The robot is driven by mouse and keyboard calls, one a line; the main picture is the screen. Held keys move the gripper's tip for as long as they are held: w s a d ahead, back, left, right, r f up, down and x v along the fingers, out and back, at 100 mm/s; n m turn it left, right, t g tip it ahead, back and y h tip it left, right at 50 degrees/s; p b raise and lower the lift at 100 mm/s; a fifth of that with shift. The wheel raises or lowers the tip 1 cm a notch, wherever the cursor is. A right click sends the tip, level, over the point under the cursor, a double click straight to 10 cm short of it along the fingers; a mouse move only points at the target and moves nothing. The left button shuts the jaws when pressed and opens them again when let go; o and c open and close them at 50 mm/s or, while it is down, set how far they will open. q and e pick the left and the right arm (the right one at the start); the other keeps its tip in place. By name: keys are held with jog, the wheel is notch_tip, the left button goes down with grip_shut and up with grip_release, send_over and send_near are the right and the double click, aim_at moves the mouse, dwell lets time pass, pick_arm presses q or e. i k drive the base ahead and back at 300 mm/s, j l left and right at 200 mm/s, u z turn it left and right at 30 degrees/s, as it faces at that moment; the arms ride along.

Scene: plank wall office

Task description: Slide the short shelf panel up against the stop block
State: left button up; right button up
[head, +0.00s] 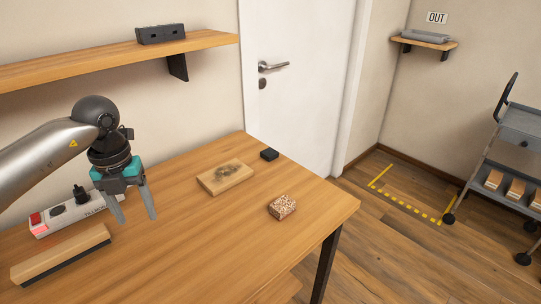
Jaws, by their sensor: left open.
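A short light-wood panel (227,179) with a dark smudge on top lies flat on the wooden table. A small black block (269,154), which looks like the stop block, sits near the table's far edge, beyond and right of the panel. A gap of bare table separates the two. My left gripper (136,214) is open and empty, pointing down to the left of the panel and apart from it. My right gripper is out of view.
A patterned box (282,207) sits right of the panel. A power strip (75,209) with a black plug and a long wooden bar (61,254) with a dark lower edge lie at the left. A wall shelf (110,61) runs above. The table's front middle is clear.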

aim_at(221, 178)
jog(key=i+l+u, duration=0.1)
jog(key=i, duration=0.4)
jog(key=i+l+u, duration=0.1)
jog(key=i, duration=0.35)
